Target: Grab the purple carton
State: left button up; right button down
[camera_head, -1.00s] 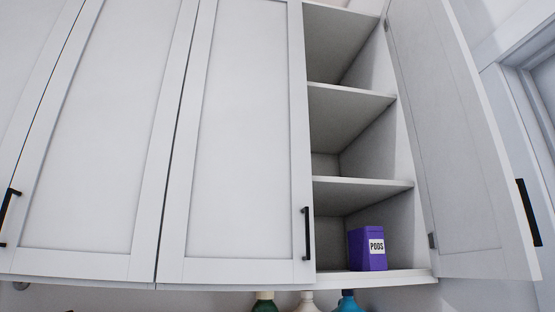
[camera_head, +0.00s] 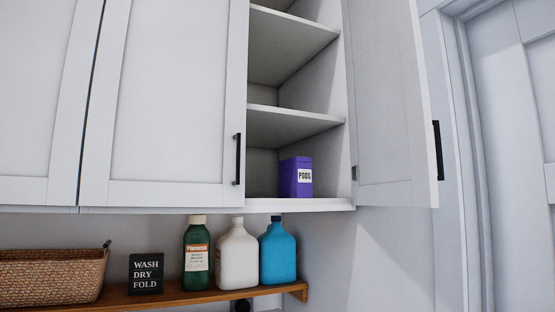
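The purple carton (camera_head: 296,178), labelled "PODS", stands upright on the bottom shelf (camera_head: 290,205) of the open wall cabinet. It is near the front edge of that shelf, with nothing in front of it. Neither of my grippers shows in the head view.
The cabinet door (camera_head: 390,110) stands open on the right; the left doors (camera_head: 165,95) are shut. Below, a wooden shelf (camera_head: 180,299) holds a woven basket (camera_head: 50,278), a black sign (camera_head: 146,274), a green bottle (camera_head: 197,258), a white bottle (camera_head: 237,260) and a blue bottle (camera_head: 278,255).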

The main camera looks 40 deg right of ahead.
aim_at(295, 172)
jog(key=l+z, duration=0.1)
jog(key=z, duration=1.5)
jog(key=i+j, duration=0.05)
